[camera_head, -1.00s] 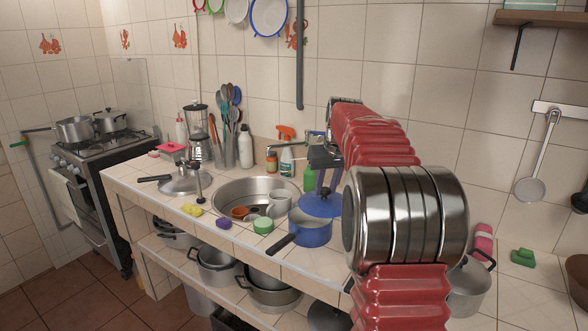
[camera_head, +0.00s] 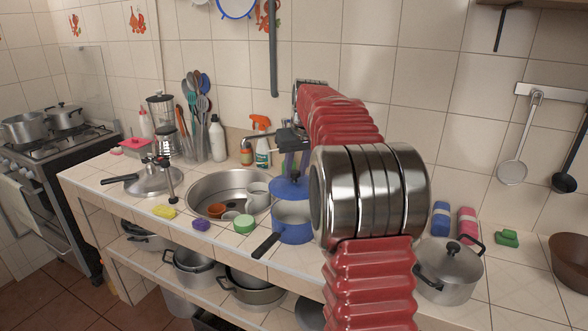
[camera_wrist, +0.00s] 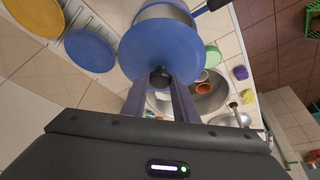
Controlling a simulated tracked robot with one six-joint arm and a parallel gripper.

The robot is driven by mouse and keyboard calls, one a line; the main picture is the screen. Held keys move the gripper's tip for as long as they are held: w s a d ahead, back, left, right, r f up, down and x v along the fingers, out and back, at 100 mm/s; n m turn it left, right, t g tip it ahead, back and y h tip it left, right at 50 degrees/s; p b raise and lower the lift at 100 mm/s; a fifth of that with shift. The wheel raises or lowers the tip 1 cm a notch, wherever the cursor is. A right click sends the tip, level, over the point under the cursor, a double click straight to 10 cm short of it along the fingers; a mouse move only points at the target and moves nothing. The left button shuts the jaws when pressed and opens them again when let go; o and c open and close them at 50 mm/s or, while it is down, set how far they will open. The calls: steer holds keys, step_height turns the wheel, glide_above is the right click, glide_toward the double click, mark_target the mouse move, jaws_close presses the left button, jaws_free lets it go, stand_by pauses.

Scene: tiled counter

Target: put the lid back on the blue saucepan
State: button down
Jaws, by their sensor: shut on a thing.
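The blue saucepan (camera_head: 294,234) stands on the tiled counter beside the sink, its dark handle pointing to the front left. My gripper (camera_head: 293,172) is above it, shut on the dark knob of the blue lid (camera_head: 288,190). In the head view the lid is raised off the saucepan, and part of the pale inside shows below it. In the wrist view the lid (camera_wrist: 148,52) hangs at my fingertips (camera_wrist: 161,78) and hides part of the saucepan (camera_wrist: 168,13). I cannot tell the exact gap between lid and rim.
The sink (camera_head: 208,187) is left of the saucepan, with a green round tub (camera_head: 244,224) and a purple sponge (camera_head: 201,224) at its front edge. A spray bottle (camera_head: 262,142) stands behind. A steel pot (camera_head: 448,274) stands to the right, beyond my arm.

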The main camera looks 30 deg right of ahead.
mark_target(296, 184)
steer(key=shift+f, duration=3.1)
steer(key=shift+s, duration=0.15)
steer(key=shift+f, duration=0.1)
stand_by(0.3)
steer(key=c, duration=1.3)
jaws_free()
steer(key=shift+c, duration=0.2)
steer(key=shift+o, duration=0.6)
steer(key=o, duration=0.4)
